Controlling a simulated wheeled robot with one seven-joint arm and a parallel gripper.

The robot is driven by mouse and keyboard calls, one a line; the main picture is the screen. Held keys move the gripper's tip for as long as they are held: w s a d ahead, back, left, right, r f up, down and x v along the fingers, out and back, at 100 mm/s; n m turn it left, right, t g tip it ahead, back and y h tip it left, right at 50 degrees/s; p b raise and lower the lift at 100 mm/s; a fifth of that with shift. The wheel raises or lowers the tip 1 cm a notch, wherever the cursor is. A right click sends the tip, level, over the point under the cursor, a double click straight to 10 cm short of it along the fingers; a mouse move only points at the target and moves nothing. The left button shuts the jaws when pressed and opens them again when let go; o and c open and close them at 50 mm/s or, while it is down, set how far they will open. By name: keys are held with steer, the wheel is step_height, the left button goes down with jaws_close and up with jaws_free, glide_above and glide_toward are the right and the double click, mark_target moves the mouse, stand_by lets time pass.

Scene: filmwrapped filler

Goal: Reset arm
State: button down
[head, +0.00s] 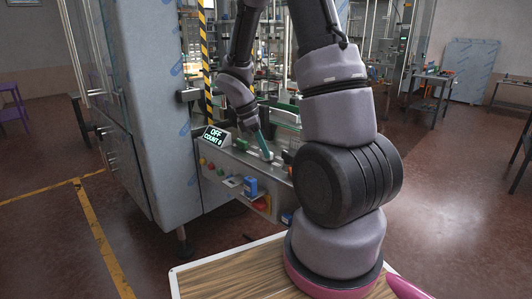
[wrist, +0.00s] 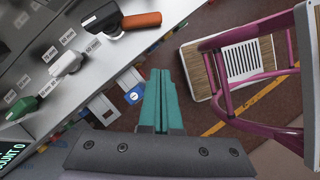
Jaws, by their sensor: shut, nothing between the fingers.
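My gripper shows in the wrist view (wrist: 162,100) as two teal fingers pressed together, with nothing between them. In the head view my gripper (head: 262,142) hangs from my arm, its fingers pointing down over the machine's control shelf. The shelf (wrist: 25,75) lies to the left of the fingers in the wrist view. It carries a green knob (wrist: 22,108), a white knob (wrist: 66,63), and a black one with an orange-red handle (wrist: 140,20). The fingers appear apart from these knobs.
A display (head: 213,136) reads OFF and COUNT 0. The large grey machine cabinet (head: 165,110) stands left of my arm. Blue items (head: 250,187) sit below the shelf. Open floor (head: 450,210) lies to the right, with tables (head: 428,100) farther back.

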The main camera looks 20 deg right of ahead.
steer(key=s+a+r+m+t+y, duration=0.2)
steer(key=s+r+m+t, duration=0.1)
steer(key=r+m, duration=0.3)
steer(key=s+a+r+m+t+y, duration=0.2)
steer(key=s+r+m, duration=0.3)
steer(key=r, duration=0.6)
steer(key=s+a+r+m+t+y, duration=0.2)
steer(key=s+a+r+m+t, duration=0.2)
steer(key=r, duration=0.5)
steer(key=s+m, duration=0.2)
steer(key=shift+r+m, duration=0.2)
steer(key=shift+m, duration=0.1)
